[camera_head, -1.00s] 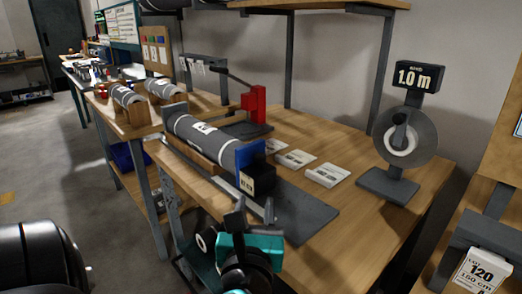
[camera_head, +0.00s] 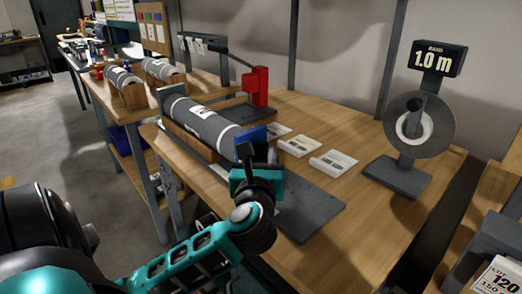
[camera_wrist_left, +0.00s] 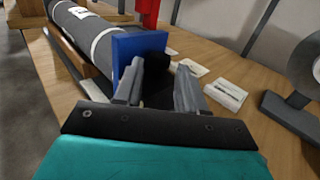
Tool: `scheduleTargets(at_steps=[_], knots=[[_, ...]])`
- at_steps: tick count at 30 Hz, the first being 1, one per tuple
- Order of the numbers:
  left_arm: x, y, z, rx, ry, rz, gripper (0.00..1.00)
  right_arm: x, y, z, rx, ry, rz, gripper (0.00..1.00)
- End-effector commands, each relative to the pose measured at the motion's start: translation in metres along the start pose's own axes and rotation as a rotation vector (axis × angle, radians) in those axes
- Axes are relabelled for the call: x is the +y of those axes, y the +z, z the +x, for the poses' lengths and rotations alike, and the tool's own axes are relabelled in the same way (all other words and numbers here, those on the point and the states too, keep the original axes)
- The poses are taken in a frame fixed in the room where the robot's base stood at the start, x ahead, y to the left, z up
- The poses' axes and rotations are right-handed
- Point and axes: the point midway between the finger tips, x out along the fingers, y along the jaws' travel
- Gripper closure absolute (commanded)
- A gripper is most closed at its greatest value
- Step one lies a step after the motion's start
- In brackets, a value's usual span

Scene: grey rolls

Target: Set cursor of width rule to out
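The cursor, a blue plate (camera_head: 251,134) with a black block, stands at the near end of a grey roll (camera_head: 200,122) on a wooden cradle. In the head view my left gripper (camera_head: 257,155) hides most of the block. In the left wrist view the blue plate (camera_wrist_left: 138,52) is just beyond the fingers, and the black block (camera_wrist_left: 157,92) shows partly between them. My left gripper (camera_wrist_left: 158,85) is open, its fingers apart; I cannot tell whether they touch the block. The rule under the cursor is mostly hidden. My right gripper is not in view.
A dark flat plate (camera_head: 311,207) lies on the wooden bench near the gripper. White cards (camera_head: 333,161) lie right of the roll. A red lever press (camera_head: 258,87) stands behind. A round dial stand (camera_head: 418,122) marked 1.0 m is at right.

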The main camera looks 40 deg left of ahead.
Motion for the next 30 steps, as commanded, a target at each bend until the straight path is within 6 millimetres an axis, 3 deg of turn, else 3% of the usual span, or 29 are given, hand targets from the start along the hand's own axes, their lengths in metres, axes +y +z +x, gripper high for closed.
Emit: scheduleTargets(at_steps=[6, 17, 30], knots=[[0.000, 0.000, 0.026, -0.002, 0.000, 0.000, 0.60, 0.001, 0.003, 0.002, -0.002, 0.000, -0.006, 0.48], [0.000, 0.000, 0.031, 0.000, 0.001, -0.001, 0.60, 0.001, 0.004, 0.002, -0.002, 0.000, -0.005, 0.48], [0.000, 0.000, 0.030, 0.000, 0.001, 0.000, 1.00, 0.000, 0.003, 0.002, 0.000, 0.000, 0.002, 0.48]])
